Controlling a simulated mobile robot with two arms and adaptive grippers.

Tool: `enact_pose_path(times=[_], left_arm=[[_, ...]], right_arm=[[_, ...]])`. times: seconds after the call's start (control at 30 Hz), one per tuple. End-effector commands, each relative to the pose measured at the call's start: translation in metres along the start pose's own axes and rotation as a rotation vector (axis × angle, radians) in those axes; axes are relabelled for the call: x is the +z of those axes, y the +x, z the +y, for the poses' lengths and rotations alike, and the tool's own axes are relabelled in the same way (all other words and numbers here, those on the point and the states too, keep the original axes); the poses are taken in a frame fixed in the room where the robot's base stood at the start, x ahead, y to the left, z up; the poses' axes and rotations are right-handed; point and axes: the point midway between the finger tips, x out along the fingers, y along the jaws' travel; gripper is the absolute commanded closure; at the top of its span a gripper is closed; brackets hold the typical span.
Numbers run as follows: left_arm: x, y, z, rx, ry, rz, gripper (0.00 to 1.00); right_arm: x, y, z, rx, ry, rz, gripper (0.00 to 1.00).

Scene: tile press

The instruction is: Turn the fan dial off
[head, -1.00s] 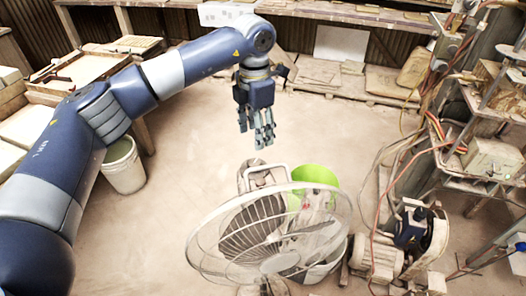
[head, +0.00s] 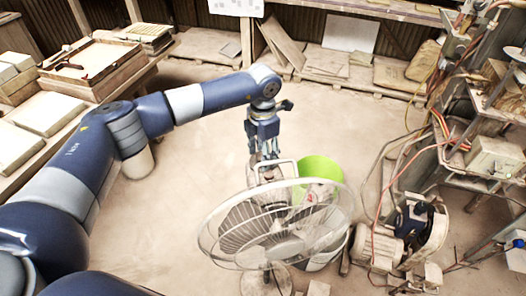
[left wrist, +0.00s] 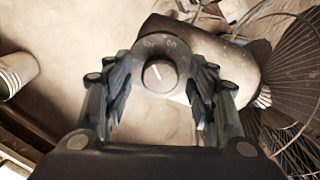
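The fan (head: 275,225) stands on the floor in the head view, with its wire cage toward me and its motor housing behind. In the left wrist view, the fan dial (left wrist: 159,75) is a round grey knob with a white pointer line, on top of the housing. My left gripper (head: 266,158) hangs just above the back of the fan. In the left wrist view its fingers (left wrist: 160,98) are open, one on each side of the dial. I cannot tell whether they touch it. My right gripper is not in view.
A green bucket (head: 321,170) stands right behind the fan. A motor pump (head: 415,228) with hoses and a metal rack (head: 490,110) are at the right. A bench with trays (head: 92,62) is at the left. Open floor lies behind the fan.

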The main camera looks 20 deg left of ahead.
Motion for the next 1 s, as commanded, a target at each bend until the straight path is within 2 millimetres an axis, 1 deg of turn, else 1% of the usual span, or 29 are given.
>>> enact_pose_path(times=[0.03,0.07,0.1,0.17,0.27,0.57,0.77,1.0], left_arm=[[0.000,0.000,0.000,0.000,0.000,0.000,0.63],[0.000,0.000,0.000,0.000,0.000,0.000,0.70],[0.000,0.000,0.000,0.000,0.000,0.000,0.79],[0.000,-0.001,0.000,0.000,0.000,0.000,0.92],[0.000,-0.001,0.000,0.000,0.000,0.000,0.92],[0.000,0.001,0.000,0.000,-0.045,-0.001,0.92],[0.000,0.002,0.000,0.000,-0.161,-0.001,0.92],[0.000,0.002,0.001,0.000,-0.363,-0.001,0.92]], right_arm=[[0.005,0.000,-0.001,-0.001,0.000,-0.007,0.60],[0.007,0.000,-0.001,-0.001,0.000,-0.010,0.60],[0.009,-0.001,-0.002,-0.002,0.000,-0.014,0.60],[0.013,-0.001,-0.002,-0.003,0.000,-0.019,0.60],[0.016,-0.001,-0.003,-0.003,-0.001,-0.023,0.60],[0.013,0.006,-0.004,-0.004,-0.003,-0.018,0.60],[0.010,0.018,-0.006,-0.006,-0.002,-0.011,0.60],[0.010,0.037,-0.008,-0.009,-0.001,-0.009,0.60]])
